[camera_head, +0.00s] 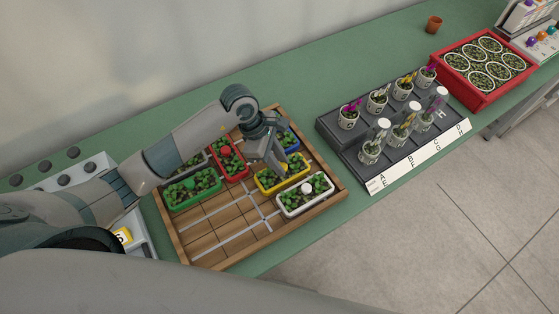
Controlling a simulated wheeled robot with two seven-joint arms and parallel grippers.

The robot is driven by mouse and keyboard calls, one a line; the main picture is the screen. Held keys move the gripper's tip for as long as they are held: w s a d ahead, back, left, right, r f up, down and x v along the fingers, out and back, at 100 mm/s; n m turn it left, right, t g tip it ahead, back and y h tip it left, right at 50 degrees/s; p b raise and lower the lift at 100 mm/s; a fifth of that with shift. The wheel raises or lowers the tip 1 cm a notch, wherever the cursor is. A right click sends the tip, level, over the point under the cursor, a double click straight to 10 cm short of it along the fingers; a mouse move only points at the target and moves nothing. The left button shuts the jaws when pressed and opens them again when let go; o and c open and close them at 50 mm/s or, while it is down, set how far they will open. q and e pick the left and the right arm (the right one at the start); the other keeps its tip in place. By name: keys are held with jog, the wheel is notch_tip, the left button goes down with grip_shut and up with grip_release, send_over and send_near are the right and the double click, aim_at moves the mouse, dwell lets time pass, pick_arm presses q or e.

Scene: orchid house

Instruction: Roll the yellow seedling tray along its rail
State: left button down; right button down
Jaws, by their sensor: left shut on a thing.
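The yellow seedling tray (268,184), filled with green seedlings, sits on the wooden rail board (210,240), right of its middle. My left gripper (281,172) reaches down over this tray from the upper left and is shut on it; the exact grip point is partly hidden by the fingers. A white tray (305,198) lies just in front of it to the right. A blue tray (290,142) lies behind it, partly hidden by my gripper. A red tray (231,170) and a green tray (190,192) lie to its left. My right gripper is out of view.
A dark stepped stand (345,147) with several potted plants and covered flasks stands to the right. A red crate (488,103) of round pots is farther right. A small terracotta pot (434,24) stands at the back. The board's front left is clear of trays.

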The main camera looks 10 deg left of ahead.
pick_arm(q)
jog(key=shift+w+d+f+b, duration=0.15)
jog(key=shift+w+d+b, duration=0.25)
jog(key=shift+b, duration=0.25)
jog(key=shift+w+d+b, duration=0.4)
jog(key=shift+w+b, duration=0.05)
jog(key=shift+b, duration=0.05)
jog(key=shift+r, duration=0.25)
jog(key=c, duration=1.5)
grip_release()
jog(key=shift+d, duration=0.1)
jog(key=shift+w+f, duration=0.1)
